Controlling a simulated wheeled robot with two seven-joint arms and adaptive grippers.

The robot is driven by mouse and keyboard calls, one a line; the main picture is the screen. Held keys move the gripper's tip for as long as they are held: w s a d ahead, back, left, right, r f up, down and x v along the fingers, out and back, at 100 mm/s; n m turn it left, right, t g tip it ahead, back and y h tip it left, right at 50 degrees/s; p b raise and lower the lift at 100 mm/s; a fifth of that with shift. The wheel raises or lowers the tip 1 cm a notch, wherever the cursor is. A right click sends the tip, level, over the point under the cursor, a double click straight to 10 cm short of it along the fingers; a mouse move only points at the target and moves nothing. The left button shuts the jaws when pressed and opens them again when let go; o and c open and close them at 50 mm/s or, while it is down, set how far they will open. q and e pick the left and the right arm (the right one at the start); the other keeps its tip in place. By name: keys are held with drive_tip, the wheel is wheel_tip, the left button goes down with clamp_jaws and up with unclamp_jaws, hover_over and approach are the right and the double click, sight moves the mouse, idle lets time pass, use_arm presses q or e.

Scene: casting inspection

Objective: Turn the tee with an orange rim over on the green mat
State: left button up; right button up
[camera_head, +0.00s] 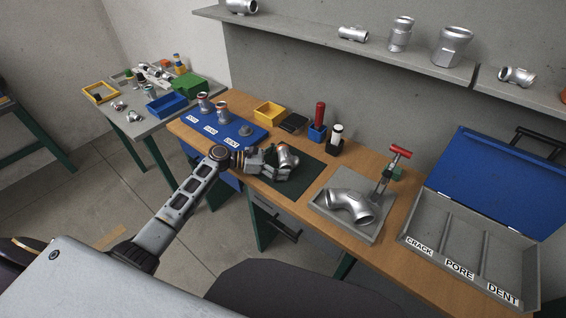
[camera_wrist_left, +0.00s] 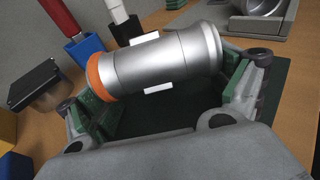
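The tee with an orange rim (camera_head: 289,158) is a silver casting over the dark green mat (camera_head: 314,169). In the left wrist view the tee (camera_wrist_left: 160,62) lies slantwise, its orange rim at the left and its bare flared end at the right. Two small white pieces show at its upper and lower edges. My left gripper (camera_head: 274,166) is at the tee. In the left wrist view its green-padded fingers (camera_wrist_left: 170,98) are spread wide, one near each end of the tee. Firm contact cannot be made out. My right gripper is not in view.
A grey tray (camera_head: 324,208) with a large elbow casting and a red-handled clamp (camera_head: 397,153) stands right of the mat. Behind are a yellow bin (camera_head: 269,112), a black box (camera_head: 293,123) and tool holders. A blue board (camera_head: 213,131) with castings lies left; a compartmented case (camera_head: 459,250) lies far right.

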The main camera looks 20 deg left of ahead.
use_arm(q)
drive_tip(key=shift+o, duration=0.7)
drive_tip(key=shift+r, duration=0.1)
drive_tip(key=shift+s+a, duration=0.25)
drive_tip(key=shift+a, duration=0.2)
drive_tip(key=v, duration=1.1)
drive_tip(key=shift+r, duration=0.15)
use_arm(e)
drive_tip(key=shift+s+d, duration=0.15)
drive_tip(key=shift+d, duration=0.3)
